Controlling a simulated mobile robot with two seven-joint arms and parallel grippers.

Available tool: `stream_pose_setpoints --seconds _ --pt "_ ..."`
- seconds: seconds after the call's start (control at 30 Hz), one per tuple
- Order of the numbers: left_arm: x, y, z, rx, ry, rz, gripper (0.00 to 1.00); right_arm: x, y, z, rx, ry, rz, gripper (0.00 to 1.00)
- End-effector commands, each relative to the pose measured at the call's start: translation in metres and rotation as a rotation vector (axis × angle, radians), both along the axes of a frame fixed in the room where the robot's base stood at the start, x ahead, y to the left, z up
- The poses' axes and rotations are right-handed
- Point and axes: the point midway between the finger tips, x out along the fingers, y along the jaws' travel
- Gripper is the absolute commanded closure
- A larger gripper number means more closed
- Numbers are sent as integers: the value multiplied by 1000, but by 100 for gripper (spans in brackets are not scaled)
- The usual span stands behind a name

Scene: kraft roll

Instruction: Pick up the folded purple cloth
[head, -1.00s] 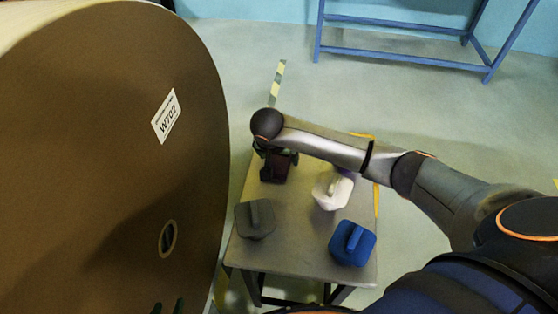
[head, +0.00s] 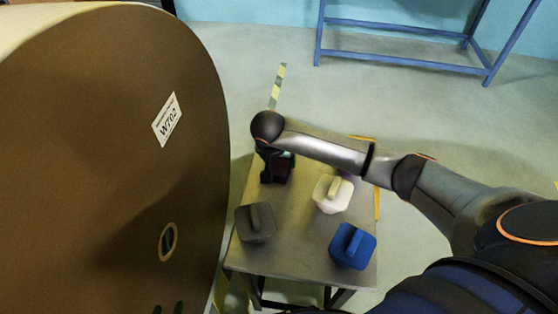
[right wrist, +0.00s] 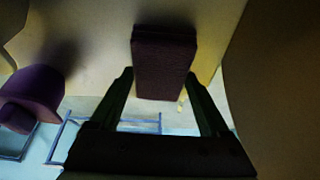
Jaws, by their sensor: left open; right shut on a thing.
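My right gripper (head: 277,171) is at the far left part of the table, shut on a dark maroon folded cloth (right wrist: 165,62). In the right wrist view its two fingers stand on either side of this cloth. I cannot tell whether the cloth is clear of the table. A purple cloth (right wrist: 38,92) with a raised ridge shows at the left of the right wrist view, apart from the fingers. In the head view my right arm hides nearly all of it. My left gripper (head: 168,309) is open and empty at the bottom edge, only its fingertips showing.
The small table (head: 290,225) also holds a grey cloth (head: 256,223), a white cloth (head: 333,193) and a blue cloth (head: 352,245). A huge brown kraft roll (head: 90,150) stands close on the left. A blue frame (head: 400,55) stands behind on open floor.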

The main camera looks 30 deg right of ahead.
Motion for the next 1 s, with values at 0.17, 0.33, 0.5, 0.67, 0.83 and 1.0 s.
stream_pose_setpoints --seconds 0.17,0.33,0.5,0.67,0.83,1.0 --pt "0 0 2 0 0 0 50 1 0 15 -2 -4 2 74" --pt "0 0 7 0 2 -1 50 -9 4 46 0 -4 4 74" --pt "0 -1 11 0 6 -2 50 -38 16 84 0 -5 5 74" --pt "-1 -2 10 0 9 -4 50 -71 29 102 -2 -1 6 74" --pt "1 -2 12 -2 5 -4 50 -101 41 117 1 -2 4 74" --pt "2 -3 15 -2 2 -5 50 -121 49 126 -1 -1 2 74"
